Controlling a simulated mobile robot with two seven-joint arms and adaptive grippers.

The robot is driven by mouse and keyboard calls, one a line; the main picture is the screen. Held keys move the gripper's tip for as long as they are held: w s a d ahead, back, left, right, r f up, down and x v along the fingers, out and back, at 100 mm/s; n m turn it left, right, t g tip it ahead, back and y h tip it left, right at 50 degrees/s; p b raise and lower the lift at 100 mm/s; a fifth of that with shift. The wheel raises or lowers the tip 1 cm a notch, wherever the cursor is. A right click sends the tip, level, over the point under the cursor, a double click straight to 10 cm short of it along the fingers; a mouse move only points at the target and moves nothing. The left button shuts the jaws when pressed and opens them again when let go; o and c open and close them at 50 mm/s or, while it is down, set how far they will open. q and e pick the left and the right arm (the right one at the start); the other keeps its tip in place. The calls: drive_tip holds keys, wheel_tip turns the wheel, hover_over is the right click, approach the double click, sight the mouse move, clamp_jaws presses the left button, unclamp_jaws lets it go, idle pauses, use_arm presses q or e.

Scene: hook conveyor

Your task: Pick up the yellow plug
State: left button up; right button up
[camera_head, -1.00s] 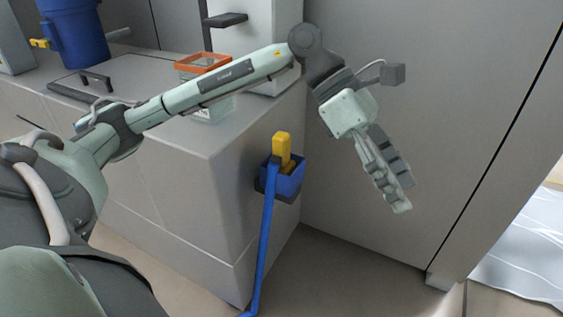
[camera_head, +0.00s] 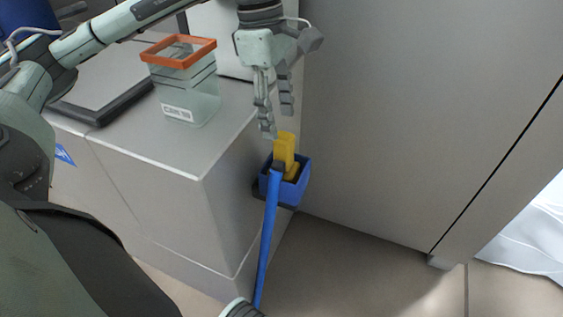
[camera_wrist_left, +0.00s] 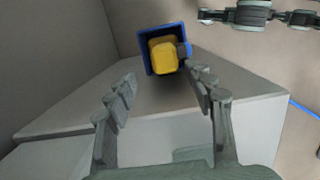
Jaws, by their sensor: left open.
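The yellow plug (camera_head: 284,150) stands upright in a blue holder (camera_head: 302,183) on the side of the grey counter. A blue hose or cable (camera_head: 268,235) runs down from it toward the floor. My left gripper (camera_head: 277,124) points down just above the plug, open and empty. In the left wrist view, the yellow plug (camera_wrist_left: 163,55) sits inside the blue holder (camera_wrist_left: 146,64), beyond the fingertips of my left gripper (camera_wrist_left: 163,82). My right gripper does not show clearly in the head view.
A clear container with an orange rim (camera_head: 180,50) stands on the grey counter (camera_head: 160,148), left of my gripper. A dark tray-like frame (camera_head: 105,108) lies further left. A tall grey cabinet wall (camera_head: 410,120) stands close on the right.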

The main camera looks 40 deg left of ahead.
sight(282, 136)
use_arm(q)
drive_tip(key=f, duration=0.1)
drive_tip(key=d+f, duration=0.1)
drive_tip(key=f, duration=0.2)
drive_tip(key=shift+s+d+f, duration=0.25)
drive_tip(key=shift+s+f, duration=0.05)
drive_tip(key=shift+f, duration=0.55)
clamp_jaws()
drive_tip(key=shift+w, duration=0.1)
